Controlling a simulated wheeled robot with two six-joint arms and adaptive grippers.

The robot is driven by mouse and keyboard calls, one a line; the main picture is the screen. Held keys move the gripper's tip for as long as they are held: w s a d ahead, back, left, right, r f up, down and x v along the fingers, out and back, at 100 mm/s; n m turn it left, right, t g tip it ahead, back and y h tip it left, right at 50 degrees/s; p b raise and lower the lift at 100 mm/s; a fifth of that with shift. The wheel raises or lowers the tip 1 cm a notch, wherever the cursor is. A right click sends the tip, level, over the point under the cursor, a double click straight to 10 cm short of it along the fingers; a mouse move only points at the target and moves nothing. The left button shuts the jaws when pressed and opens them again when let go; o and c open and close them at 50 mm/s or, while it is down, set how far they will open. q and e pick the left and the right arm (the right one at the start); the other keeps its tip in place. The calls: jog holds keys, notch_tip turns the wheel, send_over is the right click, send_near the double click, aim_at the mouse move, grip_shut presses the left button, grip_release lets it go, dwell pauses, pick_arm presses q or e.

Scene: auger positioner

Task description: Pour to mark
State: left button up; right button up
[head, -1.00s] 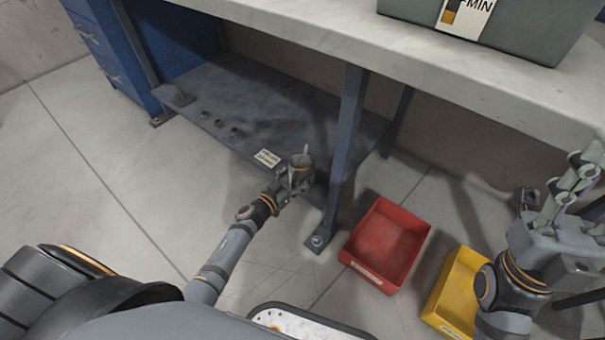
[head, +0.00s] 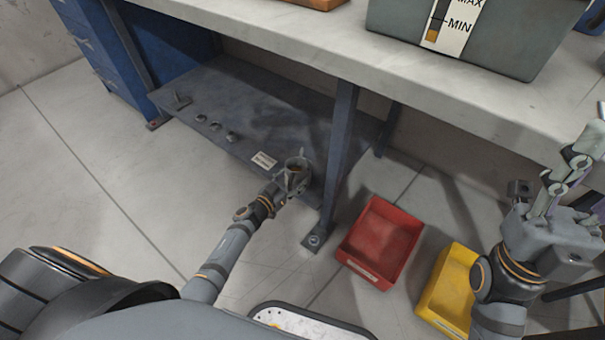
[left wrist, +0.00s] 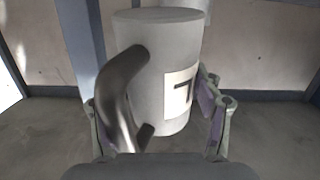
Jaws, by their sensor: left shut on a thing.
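My left gripper (head: 290,182) is shut on a grey jug (head: 298,163), low beside the front edge of the bench's lower shelf. In the left wrist view the jug (left wrist: 170,70) is a pale cylinder with a dark curved handle and a partly seen label, between the fingers. A grey-green tank (head: 480,45) stands on the bench top; its front label has MAX and MIN marks and an orange-brown band near the bottom. My right gripper (head: 577,165) is empty at the right edge, partly cut off.
The bench top (head: 300,55) overhangs the lower shelf (head: 250,95), which has several small dark parts and a tag. A bench leg (head: 340,150) stands just right of the jug. A red bin (head: 380,243) and a yellow bin (head: 447,290) are on the floor. Floor at left is clear.

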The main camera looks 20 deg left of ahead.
pick_arm(q)
jog(key=shift+r, duration=0.1)
dwell(0.5)
jog(key=shift+r+p, duration=0.2)
jog(key=shift+p, duration=1.35)
jog(key=shift+s+r+g+p, duration=0.15)
jog(key=shift+g+p, duration=0.25)
jog(key=shift+p, duration=0.45)
jog(key=shift+r+p, duration=0.2)
jog(key=shift+p, duration=0.45)
jog(key=shift+r, duration=0.15)
jog(key=shift+r+p, duration=0.1)
jog(key=shift+p, duration=0.25)
jog(key=shift+d+r+g+p, duration=0.1)
jog(key=shift+r+g+p, duration=0.25)
jog(key=shift+p, duration=0.55)
jog(key=shift+s+p, duration=0.15)
jog(key=shift+p, duration=0.15)
